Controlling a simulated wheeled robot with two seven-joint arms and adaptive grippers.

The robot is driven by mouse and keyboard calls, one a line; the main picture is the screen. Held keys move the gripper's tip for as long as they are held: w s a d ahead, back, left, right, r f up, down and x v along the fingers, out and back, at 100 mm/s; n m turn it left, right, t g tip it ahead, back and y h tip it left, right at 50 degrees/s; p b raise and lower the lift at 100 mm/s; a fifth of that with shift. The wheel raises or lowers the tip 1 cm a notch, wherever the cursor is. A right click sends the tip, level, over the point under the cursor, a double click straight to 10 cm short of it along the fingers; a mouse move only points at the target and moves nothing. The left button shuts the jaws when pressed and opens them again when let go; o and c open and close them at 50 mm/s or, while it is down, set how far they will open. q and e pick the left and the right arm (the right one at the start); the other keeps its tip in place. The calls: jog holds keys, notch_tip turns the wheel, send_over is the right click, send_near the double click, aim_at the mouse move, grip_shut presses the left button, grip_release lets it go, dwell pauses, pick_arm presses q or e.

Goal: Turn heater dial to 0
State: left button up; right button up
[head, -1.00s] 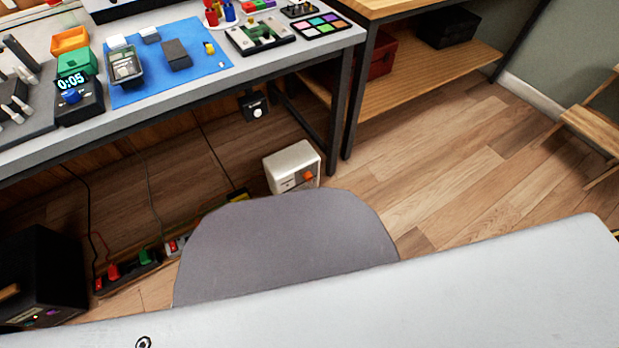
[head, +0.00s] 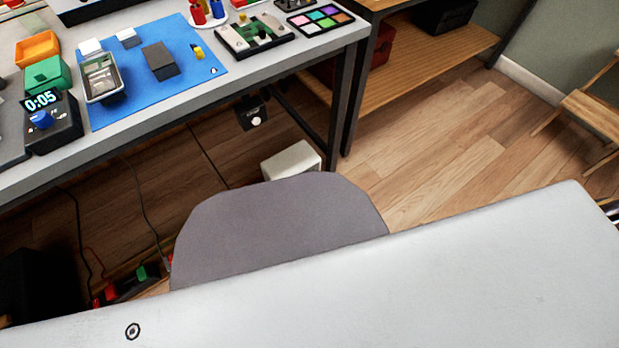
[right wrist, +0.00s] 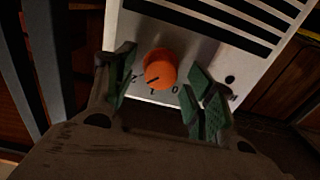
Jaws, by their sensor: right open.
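The heater is a white box (head: 291,160) on the floor under the workbench; in the head view my own body hides its lower part and its dial. In the right wrist view the heater's front panel (right wrist: 205,50) shows dark slots and an orange dial (right wrist: 160,70). Marks 2, 1 and 0 are printed below the dial, with the 0 at lower right. The dial's dark pointer line points to lower left, near the 2 and 1. My right gripper (right wrist: 163,88) is open, with a green-padded finger on each side of the dial, apart from it. My left gripper is not in view.
The grey workbench (head: 290,62) stands above the heater, its dark leg (head: 342,110) close by on the right. A dark box with a white knob (head: 252,112) hangs under the bench edge. Power strips (head: 125,285) and cables lie at lower left.

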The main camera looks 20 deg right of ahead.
jog(key=shift+w+a, duration=0.15)
jog(key=shift+w, duration=0.2)
jog(key=c, duration=1)
